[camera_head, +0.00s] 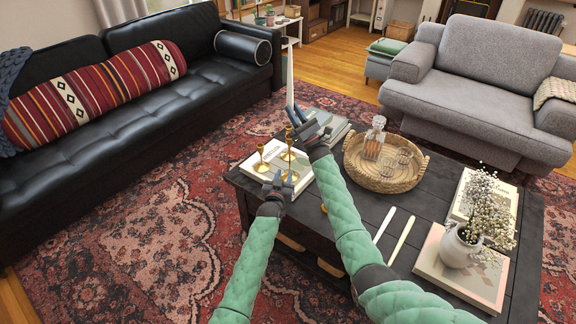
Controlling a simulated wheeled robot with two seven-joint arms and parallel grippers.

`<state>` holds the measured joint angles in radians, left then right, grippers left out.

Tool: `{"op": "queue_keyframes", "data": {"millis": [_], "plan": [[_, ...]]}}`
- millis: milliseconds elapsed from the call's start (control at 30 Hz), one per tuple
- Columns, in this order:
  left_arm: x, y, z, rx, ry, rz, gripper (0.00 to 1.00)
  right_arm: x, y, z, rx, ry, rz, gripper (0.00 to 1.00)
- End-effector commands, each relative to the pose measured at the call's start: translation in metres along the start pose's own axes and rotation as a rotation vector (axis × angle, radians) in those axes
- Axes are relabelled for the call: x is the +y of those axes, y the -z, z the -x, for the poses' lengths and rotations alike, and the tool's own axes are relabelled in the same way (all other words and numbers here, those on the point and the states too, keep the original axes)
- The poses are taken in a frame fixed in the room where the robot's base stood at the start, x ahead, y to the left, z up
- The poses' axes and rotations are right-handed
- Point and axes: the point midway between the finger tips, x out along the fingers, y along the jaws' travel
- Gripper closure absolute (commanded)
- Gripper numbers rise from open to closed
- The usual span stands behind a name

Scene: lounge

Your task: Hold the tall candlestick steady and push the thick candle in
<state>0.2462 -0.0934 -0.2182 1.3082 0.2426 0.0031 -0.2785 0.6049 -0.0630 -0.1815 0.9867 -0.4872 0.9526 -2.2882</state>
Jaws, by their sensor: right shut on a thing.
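A tall brass candlestick (289,153) stands near the left end of the dark coffee table. My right gripper (294,115) is shut on a white candle (290,75), which stands upright above the candlestick's top. The gripper hides the candle's lower end, so I cannot tell whether it touches the socket. My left gripper (278,181) is low beside the tall candlestick's lower part, with its fingers apart. I cannot tell if they touch the stem. A shorter brass candlestick (261,160) stands to the left. Two white candles (379,225) (402,240) lie on the table.
The coffee table (345,230) also bears a book (257,171) by the candlesticks, a wicker tray (349,163) with a decanter (374,140) and glasses, and a white flower vase (458,247) on a book. A black sofa (130,130) is left, a grey armchair (490,60) behind right.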

Motion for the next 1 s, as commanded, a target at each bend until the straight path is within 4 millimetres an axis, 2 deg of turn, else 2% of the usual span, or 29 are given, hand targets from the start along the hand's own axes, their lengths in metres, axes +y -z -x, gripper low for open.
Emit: {"op": "queue_keyframes", "data": {"millis": [300, 600, 800, 1000], "plan": [[0.001, 0.001, -0.047, 0.0, -0.001, 0.0, 0.69, 0.0, 0.0, 0.0, 0.0, 0.0, 0.0, 1.0], [0.001, 0.001, -0.083, 0.0, -0.001, -0.001, 0.69, 0.0, 0.0, 0.0, 0.0, 0.0, 0.0, 1.0], [0.0, 0.0, -0.095, -0.001, -0.001, 0.0, 0.69, 0.0, 0.0, 0.0, 0.0, 0.0, 0.0, 1.0], [0.0, 0.0, -0.098, -0.001, 0.0, 0.0, 0.69, 0.0, 0.0, 0.0, 0.0, 0.0, 0.0, 1.0]]}}
